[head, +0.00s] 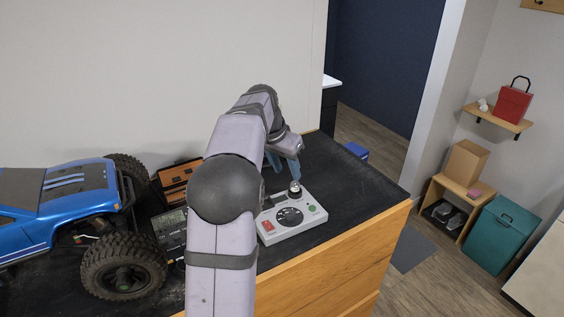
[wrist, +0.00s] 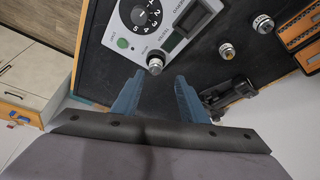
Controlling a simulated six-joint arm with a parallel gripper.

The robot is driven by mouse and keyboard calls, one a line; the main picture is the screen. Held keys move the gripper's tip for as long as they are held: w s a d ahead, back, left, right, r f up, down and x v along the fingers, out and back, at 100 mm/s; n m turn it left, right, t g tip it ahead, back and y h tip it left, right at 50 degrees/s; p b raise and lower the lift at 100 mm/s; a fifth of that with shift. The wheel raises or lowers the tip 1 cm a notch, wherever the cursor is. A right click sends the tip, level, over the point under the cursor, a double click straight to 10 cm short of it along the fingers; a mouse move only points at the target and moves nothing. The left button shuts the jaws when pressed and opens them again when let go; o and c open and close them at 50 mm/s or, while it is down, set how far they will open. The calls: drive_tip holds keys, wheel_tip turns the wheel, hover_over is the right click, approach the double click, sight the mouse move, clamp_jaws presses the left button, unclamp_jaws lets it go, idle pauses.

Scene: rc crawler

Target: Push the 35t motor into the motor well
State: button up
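A small silver motor (head: 295,187) stands upright at the corner of a grey tester (head: 300,222) with a numbered dial, a red switch and a green button. In the wrist view the motor (wrist: 155,62) is just beyond my fingertips, in line with the gap between them. My gripper (wrist: 161,76) is open with nothing between its blue fingers; in the head view it (head: 283,170) is just above and behind the motor. Two more silver motors (wrist: 227,50) (wrist: 262,22) stand on the black bench top. I cannot read which motor is 35t. No motor well is clearly visible; the motor's base is hidden.
A blue crawler truck (head: 70,195) with large black tyres fills the bench's left. An orange organiser (head: 178,180) stands behind my arm. A black part (wrist: 230,93) lies beside my right finger in the wrist view. The black bench top (head: 350,185) is clear right of the tester.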

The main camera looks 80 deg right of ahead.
drive_tip(key=shift+b+v, duration=0.3)
drive_tip(key=shift+v, duration=2.15)
drive_tip(key=shift+d, duration=0.1)
